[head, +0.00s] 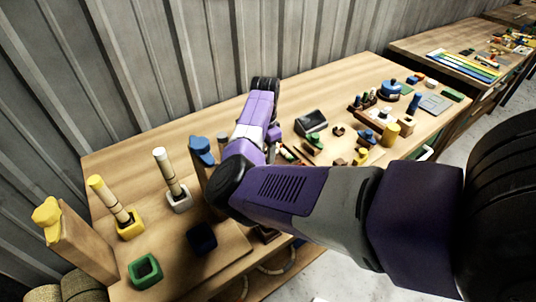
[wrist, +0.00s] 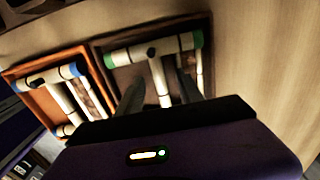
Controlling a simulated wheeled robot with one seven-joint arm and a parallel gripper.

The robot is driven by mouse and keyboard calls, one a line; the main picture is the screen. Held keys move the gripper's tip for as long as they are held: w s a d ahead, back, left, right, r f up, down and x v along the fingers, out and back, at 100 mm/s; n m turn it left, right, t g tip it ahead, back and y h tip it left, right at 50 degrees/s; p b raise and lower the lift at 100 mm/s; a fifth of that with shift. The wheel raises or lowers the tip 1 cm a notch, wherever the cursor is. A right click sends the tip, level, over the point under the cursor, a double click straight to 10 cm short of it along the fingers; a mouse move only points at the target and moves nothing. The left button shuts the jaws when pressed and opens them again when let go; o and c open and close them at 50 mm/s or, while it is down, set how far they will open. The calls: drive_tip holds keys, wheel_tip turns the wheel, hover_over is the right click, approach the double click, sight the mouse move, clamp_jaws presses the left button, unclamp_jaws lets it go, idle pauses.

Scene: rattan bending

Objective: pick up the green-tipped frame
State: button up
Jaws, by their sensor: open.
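The green-tipped frame (wrist: 139,52) shows in the wrist view as pale rods with dark bands and green ends. It lies in a dark brown tray (wrist: 206,30). My gripper (wrist: 157,82) is open, its two dark fingers pointing at the frame, one on each side of the frame's middle rod. I cannot tell whether the fingers touch it. In the head view my purple arm hides the gripper and most of this area.
A blue-tipped frame (wrist: 47,77) lies in an orange-brown tray (wrist: 22,70) just left in the wrist view. Bare wood (wrist: 260,60) is to the right. In the head view, a yellow-tipped rod (head: 110,199) and a white-tipped rod (head: 169,174) stand in cups on the left.

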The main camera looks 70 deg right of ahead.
drive_tip(key=shift+f, duration=0.15)
clamp_jaws()
idle(0.4)
